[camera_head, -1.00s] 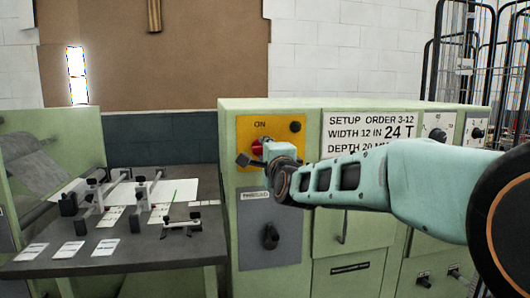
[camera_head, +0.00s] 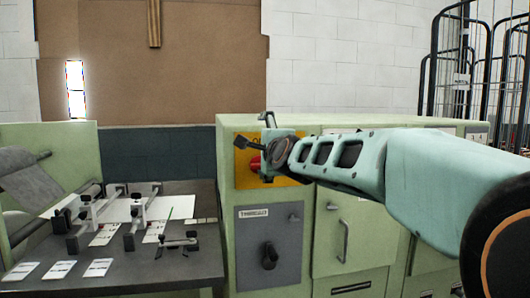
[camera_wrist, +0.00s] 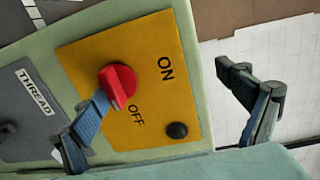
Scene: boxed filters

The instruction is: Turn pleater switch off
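The pleater switch is a red knob (camera_wrist: 117,84) on a yellow plate (camera_wrist: 185,110) marked ON and OFF. In the wrist view its raised handle points down the picture, its end close to the OFF label. The right finger is past the cabinet's edge.
The plate sits on a pale green cabinet (camera_head: 232,225). A grey THREAD panel (camera_head: 250,245) with a black knob (camera_head: 269,255) is below it. A dark work table (camera_head: 120,270) with fixtures is at the left. Wire cages (camera_head: 470,60) stand behind at right.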

